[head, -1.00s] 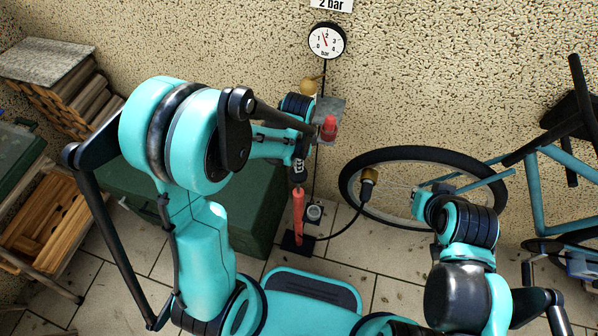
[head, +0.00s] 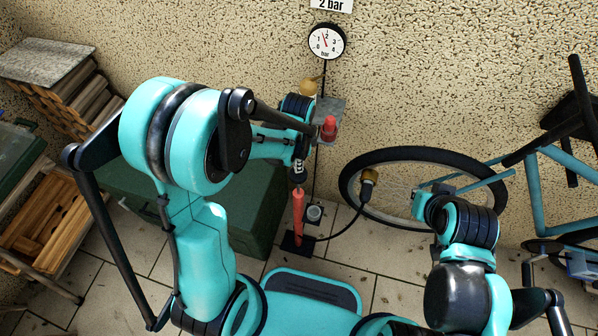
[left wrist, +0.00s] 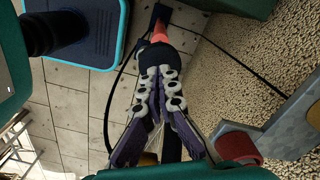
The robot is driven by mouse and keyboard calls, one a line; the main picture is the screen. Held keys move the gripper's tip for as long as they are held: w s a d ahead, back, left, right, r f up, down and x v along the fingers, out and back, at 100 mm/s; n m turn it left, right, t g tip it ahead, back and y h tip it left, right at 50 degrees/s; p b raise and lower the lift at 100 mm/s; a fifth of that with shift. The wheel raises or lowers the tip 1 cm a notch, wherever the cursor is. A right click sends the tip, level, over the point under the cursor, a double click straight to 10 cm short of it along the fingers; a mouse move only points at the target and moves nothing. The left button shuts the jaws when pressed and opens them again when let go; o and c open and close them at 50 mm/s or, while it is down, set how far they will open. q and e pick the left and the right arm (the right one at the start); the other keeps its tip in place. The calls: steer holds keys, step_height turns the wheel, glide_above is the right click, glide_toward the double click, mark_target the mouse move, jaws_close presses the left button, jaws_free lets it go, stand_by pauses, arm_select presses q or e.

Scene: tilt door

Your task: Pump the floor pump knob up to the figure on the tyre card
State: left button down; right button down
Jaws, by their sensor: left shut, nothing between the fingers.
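The floor pump has a red barrel (head: 298,215) standing on a black foot. A tan ball-like knob (head: 308,87) shows above my left wrist; I cannot tell how it joins the pump. My left gripper (head: 299,172) is shut and empty, pointing down over the barrel's top. In the left wrist view its fingers (left wrist: 155,75) are together, with the red barrel (left wrist: 159,30) beyond the tips. The tyre card (head: 331,4) reads 2 bar. The gauge (head: 326,42) has its red needle just left of upright, close to 2.
A hose runs from the pump to a brass fitting (head: 369,177) at the bicycle wheel (head: 385,155). A green chest (head: 240,215) stands left of the pump. A grey bracket with a red cap (head: 329,127) is close right of my left wrist.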

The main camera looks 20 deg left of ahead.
arm_select(q)
step_height(320, 180, down, 11)
steer(key=b, duration=0.9)
steer(key=shift+r+b, duration=0.1)
steer(key=shift+b, duration=0.2)
steer(key=shift+r+p, duration=3.1)
steer(key=shift+r, duration=1)
step_height(320, 180, up, 7)
steer(key=p, duration=0.5)
